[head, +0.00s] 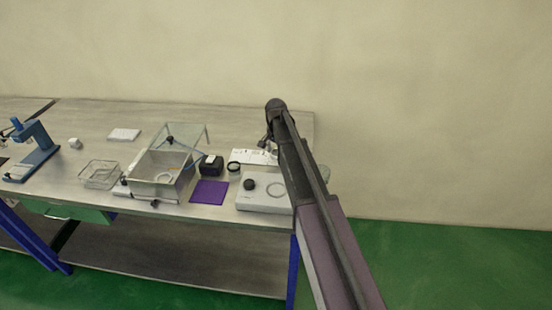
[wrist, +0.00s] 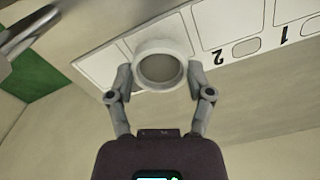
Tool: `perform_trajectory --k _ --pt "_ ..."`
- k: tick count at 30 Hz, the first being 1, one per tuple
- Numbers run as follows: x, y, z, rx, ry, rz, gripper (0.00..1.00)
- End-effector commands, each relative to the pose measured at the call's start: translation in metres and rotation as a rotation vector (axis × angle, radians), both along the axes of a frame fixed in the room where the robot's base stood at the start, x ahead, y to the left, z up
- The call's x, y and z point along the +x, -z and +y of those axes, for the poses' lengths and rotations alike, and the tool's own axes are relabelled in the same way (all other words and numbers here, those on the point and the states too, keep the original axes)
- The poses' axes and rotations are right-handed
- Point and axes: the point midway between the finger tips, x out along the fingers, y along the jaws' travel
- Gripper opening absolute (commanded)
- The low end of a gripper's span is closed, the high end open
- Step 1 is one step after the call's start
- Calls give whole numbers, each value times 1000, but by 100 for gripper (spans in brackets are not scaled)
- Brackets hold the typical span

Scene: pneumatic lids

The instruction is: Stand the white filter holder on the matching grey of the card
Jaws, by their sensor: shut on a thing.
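The white filter holder (wrist: 160,47) is a round ring with a grey middle. My gripper (wrist: 160,78) is shut on it, with one finger on each side, in the wrist view. The card (wrist: 225,22) is a white strip with outlined cells; the digits 1 and 2 and grey oval patches show upside down. The holder overlaps a cell left of the 2 and hides part of it; I cannot tell whether it touches the card. In the head view the card (head: 246,155) lies near the bench's right end, with my gripper (head: 267,143) over it and the holder not clear.
In front of the card stand a white box (head: 258,204) with a dark knob, a dark round jar (head: 234,169) and a black block (head: 211,165). A purple mat (head: 209,192) and an open metal tank (head: 150,188) are left of it. The back right bench is clear.

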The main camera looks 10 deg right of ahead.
Motion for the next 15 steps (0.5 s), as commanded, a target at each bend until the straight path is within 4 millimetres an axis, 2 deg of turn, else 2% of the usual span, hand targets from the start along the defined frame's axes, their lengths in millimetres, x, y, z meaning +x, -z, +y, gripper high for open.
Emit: perform_trajectory --k 1,6,15 --pt "0 9 0 0 0 0 29" --pt "0 22 0 0 0 0 29" --pt "0 26 0 0 0 0 29"
